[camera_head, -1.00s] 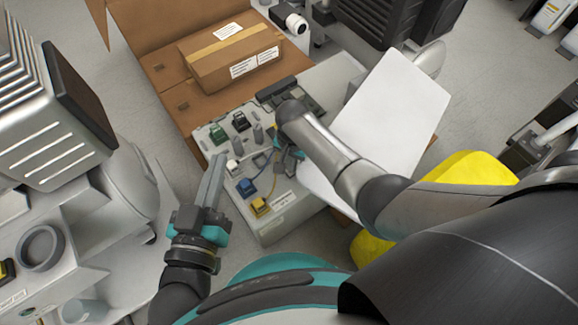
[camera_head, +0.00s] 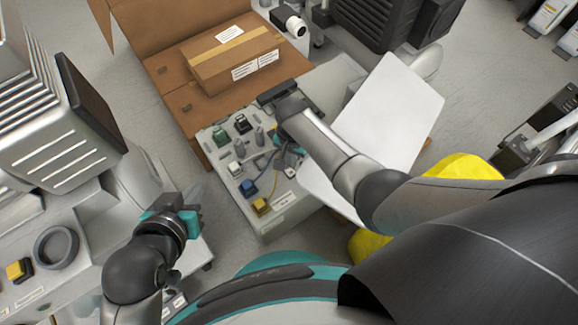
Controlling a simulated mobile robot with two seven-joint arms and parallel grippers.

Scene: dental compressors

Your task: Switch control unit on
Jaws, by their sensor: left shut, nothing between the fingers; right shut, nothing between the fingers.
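A light grey box (camera_head: 266,222), which appears to be the control unit, stands in the middle. Its top carries green (camera_head: 220,137), black, white, blue (camera_head: 248,187) and yellow (camera_head: 261,205) plugs or switches and several grey ones. I cannot tell which is the power switch. My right gripper (camera_head: 283,163) is low over the box's right part, partly hidden by its own arm; whether it touches is unclear. My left gripper (camera_head: 186,213) is shut and empty, left of the box and apart from it.
A cardboard box (camera_head: 236,57) lies on larger open cardboard behind the unit. A white panel (camera_head: 388,118) is to the right. A grey machine with a yellow button (camera_head: 18,270) and a dark ring (camera_head: 56,247) stands at the left. Yellow material (camera_head: 464,167) is at the right.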

